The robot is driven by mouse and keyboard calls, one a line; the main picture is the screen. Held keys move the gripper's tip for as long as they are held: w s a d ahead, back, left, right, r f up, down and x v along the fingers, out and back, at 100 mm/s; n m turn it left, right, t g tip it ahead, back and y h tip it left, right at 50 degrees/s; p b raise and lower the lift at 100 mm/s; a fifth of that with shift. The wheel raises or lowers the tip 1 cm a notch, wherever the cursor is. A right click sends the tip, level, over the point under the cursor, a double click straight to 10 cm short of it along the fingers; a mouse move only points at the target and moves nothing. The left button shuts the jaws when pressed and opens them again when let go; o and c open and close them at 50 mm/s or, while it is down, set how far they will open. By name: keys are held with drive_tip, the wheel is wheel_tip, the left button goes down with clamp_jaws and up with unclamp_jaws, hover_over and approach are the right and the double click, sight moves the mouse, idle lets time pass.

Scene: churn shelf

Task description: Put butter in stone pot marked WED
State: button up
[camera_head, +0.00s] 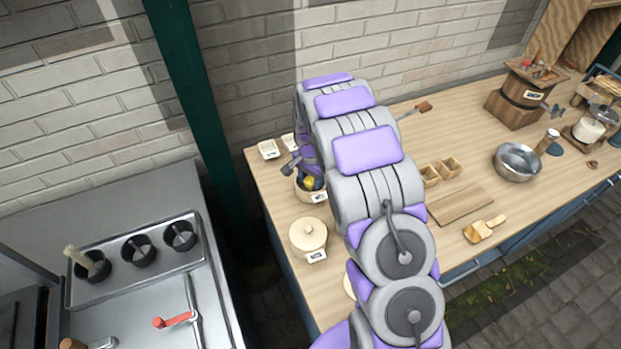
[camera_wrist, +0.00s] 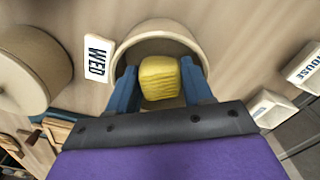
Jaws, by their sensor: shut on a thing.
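My gripper (camera_wrist: 163,85) is shut on a yellow block of butter (camera_wrist: 160,77), with one blue finger on each side. The butter lies within the round mouth of a cream stone pot (camera_wrist: 128,42). Its white tag (camera_wrist: 97,58) reads WED. I cannot tell how deep the butter sits or whether it touches the pot floor. In the head view the pot (camera_head: 302,195) stands near the left end of the wooden counter, and the yellow butter (camera_head: 308,182) shows at its mouth. My arm hides part of the gripper there.
A lidded cream pot (camera_head: 308,233) stands nearer on the counter (camera_head: 385,280); its tag is too small to read. Small pale boxes (camera_head: 268,149) sit behind; one in the wrist view (camera_wrist: 304,68) reads HOUSE.

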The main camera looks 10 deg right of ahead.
drive_tip(key=shift+f, duration=1)
idle(0.8)
drive_tip(key=o, duration=0.8)
drive_tip(key=shift+c, duration=0.6)
drive_tip(key=shift+r, duration=0.15)
drive_tip(key=shift+r+p, duration=1.65)
drive_tip(key=shift+r, duration=3.35)
drive_tip(key=shift+r, duration=0.1)
